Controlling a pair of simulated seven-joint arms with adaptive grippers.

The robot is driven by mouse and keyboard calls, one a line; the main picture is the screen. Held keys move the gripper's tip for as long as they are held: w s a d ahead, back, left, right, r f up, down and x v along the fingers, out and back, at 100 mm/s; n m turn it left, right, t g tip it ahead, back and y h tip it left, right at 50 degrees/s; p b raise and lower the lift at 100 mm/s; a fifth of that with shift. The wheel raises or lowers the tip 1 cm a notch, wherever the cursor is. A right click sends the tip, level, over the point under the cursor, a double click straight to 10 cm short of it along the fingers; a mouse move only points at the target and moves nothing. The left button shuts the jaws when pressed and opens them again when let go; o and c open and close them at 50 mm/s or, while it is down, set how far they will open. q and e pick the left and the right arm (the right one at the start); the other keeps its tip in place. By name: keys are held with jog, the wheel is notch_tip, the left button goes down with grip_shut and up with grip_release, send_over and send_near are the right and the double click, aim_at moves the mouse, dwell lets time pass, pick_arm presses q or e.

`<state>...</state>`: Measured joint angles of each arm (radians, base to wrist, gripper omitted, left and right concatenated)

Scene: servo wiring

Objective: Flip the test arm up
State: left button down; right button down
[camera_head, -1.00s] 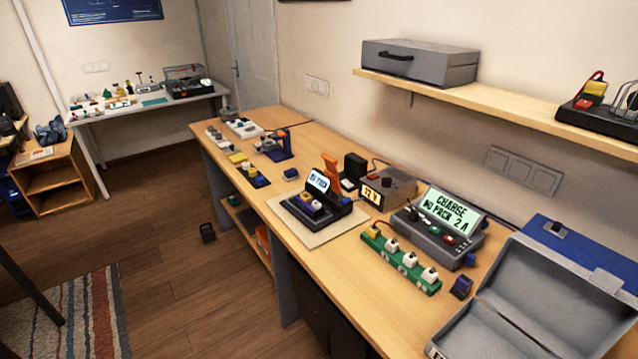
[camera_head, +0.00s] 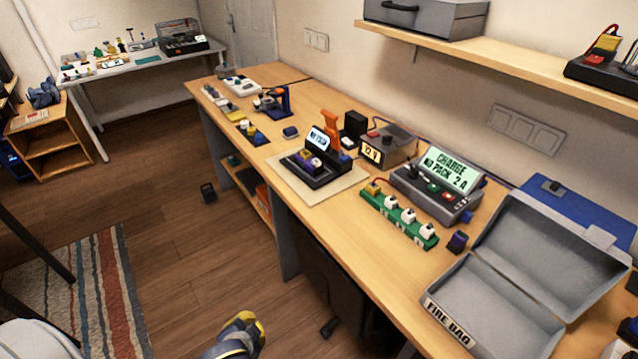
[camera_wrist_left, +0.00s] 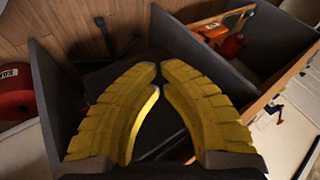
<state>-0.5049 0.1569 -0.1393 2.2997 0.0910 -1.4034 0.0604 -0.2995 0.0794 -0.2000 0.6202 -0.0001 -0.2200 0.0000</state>
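An orange upright arm (camera_head: 331,126) stands at the back of a dark tester with a lit display (camera_head: 318,140), on a pale mat on the bench. I cannot tell for sure that it is the test arm. A blue upright stand (camera_head: 285,97) on a blue base is farther along the bench. My left gripper (camera_head: 248,325) is low in front of the bench, far from both. In the left wrist view its yellow fingers (camera_wrist_left: 161,76) nearly meet at the tips, with nothing held between them. My right gripper is not in view.
A charger (camera_head: 440,185), a green strip with white plugs (camera_head: 398,217) and an open grey box (camera_head: 450,311) labelled FIRE BAG stand on the bench's right part. A shelf (camera_head: 480,55) overhangs the back. The bench's front edge lies between gripper and tester.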

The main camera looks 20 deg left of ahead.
pick_arm(q)
jog(key=w+d+r+n+t+h, duration=0.1)
jog(key=w+d+r+h, duration=0.25)
jog(key=w, duration=0.35)
jog(key=w+d+r+n+t+h, duration=0.2)
jog(key=w+d+r+h, duration=0.15)
jog(key=w, duration=0.25)
jog(key=n+t+h, duration=0.5)
jog(key=n+h, duration=0.1)
jog(key=n, duration=0.9)
send_near(324, 113)
jog(key=x, duration=0.8)
jog(key=shift+w+f, duration=0.1)
jog(key=shift+f, duration=0.2)
jog(key=shift+r+x, duration=0.25)
jog(key=shift+x, duration=0.95)
